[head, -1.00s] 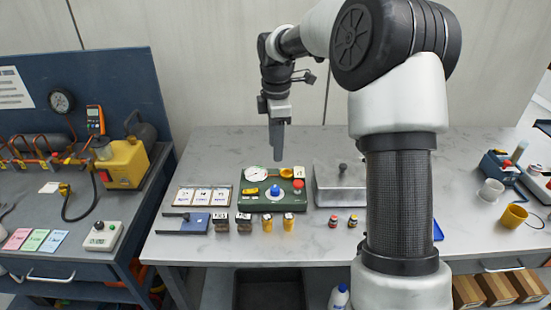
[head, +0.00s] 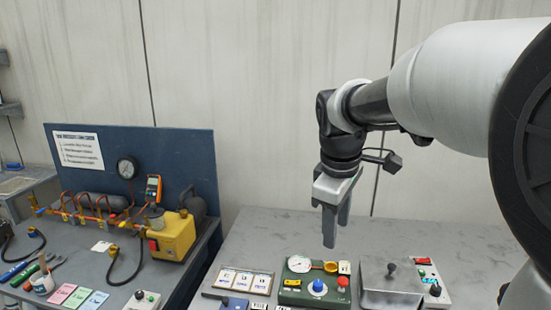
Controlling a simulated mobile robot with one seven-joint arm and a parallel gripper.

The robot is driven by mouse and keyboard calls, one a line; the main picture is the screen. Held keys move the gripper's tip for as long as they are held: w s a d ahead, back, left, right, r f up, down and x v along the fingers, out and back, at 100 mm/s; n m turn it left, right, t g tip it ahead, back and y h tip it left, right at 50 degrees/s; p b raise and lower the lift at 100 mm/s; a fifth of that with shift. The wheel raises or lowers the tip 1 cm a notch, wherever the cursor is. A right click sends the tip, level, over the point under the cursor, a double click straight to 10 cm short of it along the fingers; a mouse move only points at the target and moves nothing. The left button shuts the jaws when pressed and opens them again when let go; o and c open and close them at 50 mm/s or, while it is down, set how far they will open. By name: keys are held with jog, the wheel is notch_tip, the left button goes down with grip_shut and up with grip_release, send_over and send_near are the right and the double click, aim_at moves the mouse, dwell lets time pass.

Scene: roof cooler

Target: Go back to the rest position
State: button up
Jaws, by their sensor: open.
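My gripper (head: 336,228) hangs with its fingers pointing down above the back part of the grey workbench (head: 262,232). It is open and holds nothing. In the picture its fingertips are just above a green control box (head: 301,292) with a round gauge, a blue knob and a red button. The fingers look clear of the box. My arm comes in from the right and covers the right side of the view.
A grey metal box (head: 390,290) with a knob stands right of the green box. White cards (head: 243,281) lie left of it. The left bench holds a yellow pump (head: 173,236), a gauge (head: 127,167), copper pipes and a black hose. The bench behind my gripper is clear.

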jog(key=s+r+m+t+y+p, duration=0.1)
jog(key=s+r+m+t+p, duration=0.1)
jog(key=s+m, duration=0.9)
jog(key=shift+s+d+r+t+p, duration=0.35)
jog(key=shift+s+t+p, duration=0.25)
jog(key=shift+s, duration=3.25)
